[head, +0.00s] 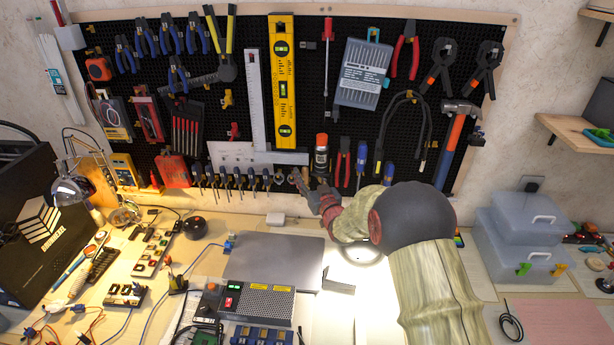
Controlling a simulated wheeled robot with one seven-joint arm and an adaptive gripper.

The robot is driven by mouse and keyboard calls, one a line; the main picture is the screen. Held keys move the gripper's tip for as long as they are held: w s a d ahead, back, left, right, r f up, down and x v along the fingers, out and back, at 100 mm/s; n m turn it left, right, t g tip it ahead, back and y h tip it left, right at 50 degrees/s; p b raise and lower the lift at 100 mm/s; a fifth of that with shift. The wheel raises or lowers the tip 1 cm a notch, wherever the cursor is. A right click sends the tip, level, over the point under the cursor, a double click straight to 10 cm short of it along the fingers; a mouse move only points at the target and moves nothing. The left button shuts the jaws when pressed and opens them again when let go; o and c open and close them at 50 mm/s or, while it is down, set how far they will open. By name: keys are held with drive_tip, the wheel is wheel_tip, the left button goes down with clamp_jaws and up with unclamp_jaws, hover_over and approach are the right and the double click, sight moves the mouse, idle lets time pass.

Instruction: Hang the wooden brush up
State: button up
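My gripper (318,197) is at the lower edge of the black pegboard (300,110), just below an orange-and-black can. It looks small and dark from here, and its finger gap is not clear. A small brown piece (298,181) shows at its tip, against the bottom of the board. It may be the wooden brush, but it is too small to be sure, and I cannot tell whether the fingers hold it. No other wooden brush is clearly visible. My arm covers part of the bench and the lower right of the board.
Around my gripper hang the can (321,157), a row of screwdrivers (238,182), red pliers (342,162) and a hammer (454,140). A closed laptop (274,261) and a control box (257,302) lie on the bench below. Blue-grey boxes (525,240) stand at right.

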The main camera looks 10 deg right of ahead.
drive_tip(key=s+d, duration=0.2)
drive_tip(key=s, duration=1)
drive_tip(key=s+d+r+m+g+h, duration=0.1)
drive_tip(key=s+r+m+g+h, duration=0.15)
drive_tip(key=s+r+g, duration=0.65)
drive_tip(key=s+a+g, duration=0.3)
drive_tip(key=s, duration=2.9)
drive_tip(key=shift+a+r+n, duration=0.2)
drive_tip(key=shift+n, duration=0.15)
